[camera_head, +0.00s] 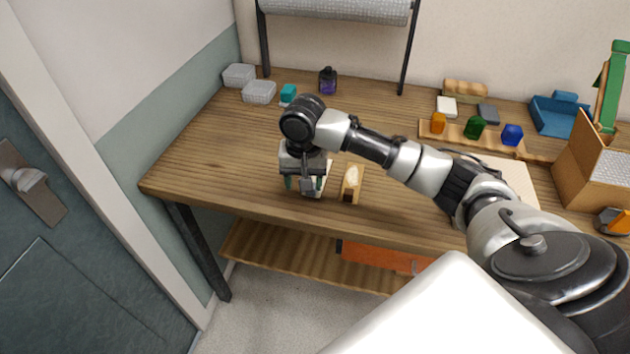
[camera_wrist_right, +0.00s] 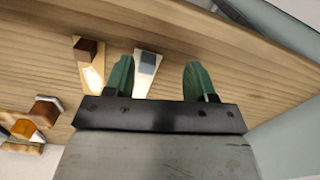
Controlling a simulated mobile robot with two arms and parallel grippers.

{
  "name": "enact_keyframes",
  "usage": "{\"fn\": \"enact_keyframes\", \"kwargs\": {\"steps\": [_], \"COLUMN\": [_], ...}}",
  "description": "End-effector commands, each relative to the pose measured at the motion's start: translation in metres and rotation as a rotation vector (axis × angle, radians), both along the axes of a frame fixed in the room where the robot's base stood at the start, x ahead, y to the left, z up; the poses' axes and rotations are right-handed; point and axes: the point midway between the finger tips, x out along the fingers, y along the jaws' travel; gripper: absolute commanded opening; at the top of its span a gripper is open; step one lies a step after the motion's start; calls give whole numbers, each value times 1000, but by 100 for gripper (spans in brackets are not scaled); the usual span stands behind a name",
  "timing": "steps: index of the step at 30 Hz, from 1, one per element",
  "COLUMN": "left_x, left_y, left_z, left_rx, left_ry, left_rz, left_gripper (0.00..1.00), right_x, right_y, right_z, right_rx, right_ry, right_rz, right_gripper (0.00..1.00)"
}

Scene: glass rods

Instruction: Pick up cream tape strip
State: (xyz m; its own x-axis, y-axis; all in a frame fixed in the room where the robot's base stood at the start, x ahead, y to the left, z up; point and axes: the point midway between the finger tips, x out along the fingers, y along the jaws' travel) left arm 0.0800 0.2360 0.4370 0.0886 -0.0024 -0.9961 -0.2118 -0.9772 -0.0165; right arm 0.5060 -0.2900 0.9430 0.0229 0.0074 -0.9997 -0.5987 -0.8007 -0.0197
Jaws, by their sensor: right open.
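A pale cream strip (camera_head: 327,176) lies on the wooden table near its front edge, partly hidden by my right gripper (camera_head: 305,184). In the right wrist view the strip (camera_wrist_right: 145,75) has a grey block at one end. It shows between the green fingertips of my right gripper (camera_wrist_right: 160,78), close to the left one. The gripper points down, open and empty. I cannot tell how high the fingertips are above the table. My left gripper is not in view.
A wooden piece with a dark block and a pale oval (camera_head: 352,181) lies just right of the strip. Clear boxes (camera_head: 259,92), a teal item (camera_head: 288,93) and a dark bottle (camera_head: 328,81) stand at the back. The table's left part is clear.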

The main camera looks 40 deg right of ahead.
Motion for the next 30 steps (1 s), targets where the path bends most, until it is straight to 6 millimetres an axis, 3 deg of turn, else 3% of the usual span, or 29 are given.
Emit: {"fn": "enact_keyframes", "kwargs": {"steps": [1,4,8,15,23,30], "left_x": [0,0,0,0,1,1], "left_y": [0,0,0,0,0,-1], "left_z": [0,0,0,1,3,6], "left_rx": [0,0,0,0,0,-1], "left_ry": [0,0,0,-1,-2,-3], "left_rz": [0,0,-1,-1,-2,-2], "left_gripper": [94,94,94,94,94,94], "right_x": [8,16,19,19,22,28], "right_y": [-15,-32,-41,-41,-41,-42], "right_z": [14,31,33,-3,-24,-59], "right_rx": [-9,-9,-7,-5,-6,-6], "right_ry": [3,16,27,30,27,27], "right_rz": [-70,-171,-230,-235,-232,-231], "right_gripper": [55,55,55,55,55,55]}}
